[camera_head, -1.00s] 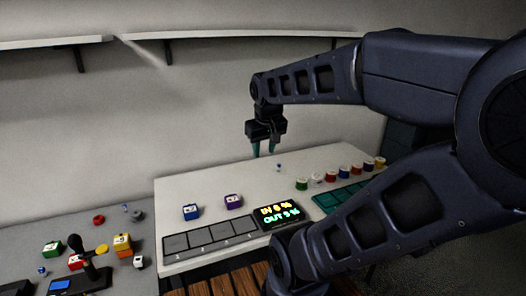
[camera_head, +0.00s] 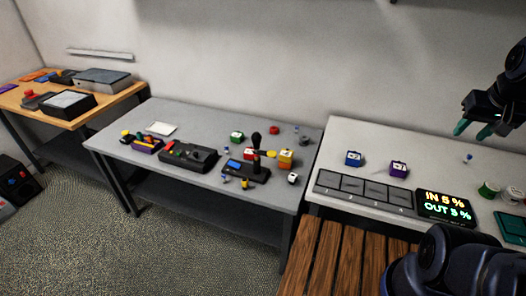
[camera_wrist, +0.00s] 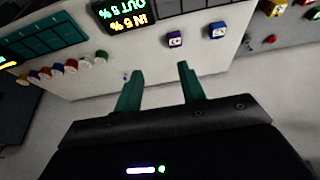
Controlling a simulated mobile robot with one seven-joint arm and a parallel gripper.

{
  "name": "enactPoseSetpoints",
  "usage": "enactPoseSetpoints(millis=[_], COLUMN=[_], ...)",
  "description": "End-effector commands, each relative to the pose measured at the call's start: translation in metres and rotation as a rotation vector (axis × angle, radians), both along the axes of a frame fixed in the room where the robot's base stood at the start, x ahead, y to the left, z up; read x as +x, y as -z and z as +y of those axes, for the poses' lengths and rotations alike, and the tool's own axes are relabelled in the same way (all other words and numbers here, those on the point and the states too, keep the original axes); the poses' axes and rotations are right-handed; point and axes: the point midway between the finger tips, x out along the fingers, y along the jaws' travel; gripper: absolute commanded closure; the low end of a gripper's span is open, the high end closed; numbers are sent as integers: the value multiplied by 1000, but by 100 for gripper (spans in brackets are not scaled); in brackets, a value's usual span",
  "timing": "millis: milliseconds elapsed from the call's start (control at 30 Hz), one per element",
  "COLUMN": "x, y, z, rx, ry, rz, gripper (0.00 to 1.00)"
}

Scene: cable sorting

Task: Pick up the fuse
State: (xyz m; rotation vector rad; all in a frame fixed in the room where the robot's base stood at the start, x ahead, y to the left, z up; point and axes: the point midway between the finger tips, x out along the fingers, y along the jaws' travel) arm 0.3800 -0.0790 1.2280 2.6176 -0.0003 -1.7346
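A small blue-and-white piece that looks like a fuse (camera_head: 468,158) lies on the white table, to the right of the purple block. It also shows as a tiny spot in the wrist view (camera_wrist: 126,76), near the left fingertip. My gripper (camera_head: 472,130) hangs above the table just over this piece, apart from it. In the wrist view my gripper (camera_wrist: 160,78) has its two green fingers spread with nothing between them. Similar small blue-and-white pieces lie on the grey table, one near its back edge (camera_head: 296,128) and one near the front (camera_head: 224,180).
The white table (camera_head: 430,150) holds a blue block (camera_head: 353,158), a purple block (camera_head: 398,169), numbered pads (camera_head: 365,188), a lit display (camera_head: 446,207) and a row of coloured spools (camera_wrist: 58,69). The grey table (camera_head: 200,120) carries a joystick (camera_head: 256,155) and several coloured blocks.

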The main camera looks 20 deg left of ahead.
Motion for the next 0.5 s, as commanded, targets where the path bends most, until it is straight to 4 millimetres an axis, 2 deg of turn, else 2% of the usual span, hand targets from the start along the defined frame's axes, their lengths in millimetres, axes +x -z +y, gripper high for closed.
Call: enactPoseSetpoints(millis=[200,500], x=[1,37], y=[-48,-73], z=[0,31], rx=[0,-36], ry=[0,-128], rz=[-5,33], gripper=[60,60])
